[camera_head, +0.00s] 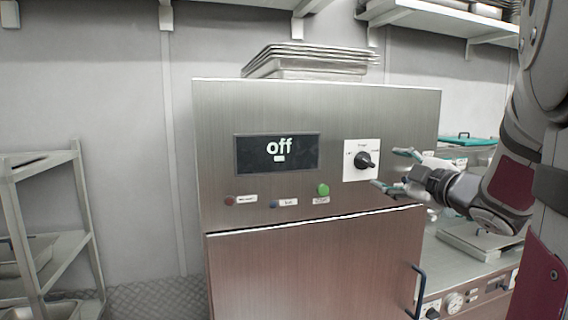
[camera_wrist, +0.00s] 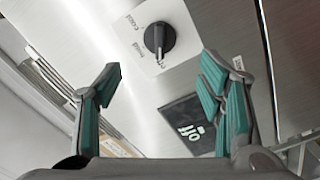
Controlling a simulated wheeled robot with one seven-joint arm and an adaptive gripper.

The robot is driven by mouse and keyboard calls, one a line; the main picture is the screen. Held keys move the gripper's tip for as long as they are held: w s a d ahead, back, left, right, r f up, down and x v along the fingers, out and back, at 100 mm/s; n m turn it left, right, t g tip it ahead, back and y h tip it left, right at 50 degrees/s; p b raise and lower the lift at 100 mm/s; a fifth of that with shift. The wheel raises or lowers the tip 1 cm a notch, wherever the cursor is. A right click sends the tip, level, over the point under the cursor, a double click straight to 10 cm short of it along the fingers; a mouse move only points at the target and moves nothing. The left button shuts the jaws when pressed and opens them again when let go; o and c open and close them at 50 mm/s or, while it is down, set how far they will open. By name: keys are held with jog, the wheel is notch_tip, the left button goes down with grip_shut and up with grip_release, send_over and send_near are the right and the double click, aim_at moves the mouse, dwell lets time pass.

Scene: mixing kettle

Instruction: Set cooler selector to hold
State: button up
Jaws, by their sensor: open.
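The cooler is a brushed-steel cabinet (camera_head: 318,110) in the middle of the head view. Its black selector knob (camera_head: 364,160) sits on a white plate (camera_head: 350,174) at the upper right of the panel. The knob also shows in the wrist view (camera_wrist: 158,38), on its lettered plate; the lettering is too small to read surely. The dark display (camera_head: 250,160) reads "off". My gripper (camera_head: 390,168) is open just right of the knob, apart from it. In the wrist view my gripper (camera_wrist: 155,85) has its fingers spread, with the knob beyond them and nothing between them.
Red (camera_head: 230,200), blue (camera_head: 274,204) and green (camera_head: 323,189) buttons line the panel below the display. A blue door handle (camera_head: 417,290) juts out at lower right. A metal rack (camera_head: 85,215) stands left. Trays (camera_head: 310,60) lie on top. A counter (camera_head: 455,265) is at right.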

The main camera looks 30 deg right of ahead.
aim_at(368, 161)
jog(key=b+x, duration=0.3)
jog(key=x, duration=0.4)
jog(key=shift+w, duration=0.45)
jog(key=shift+w+d, duration=0.2)
jog(key=shift+w, duration=0.25)
grip_shut()
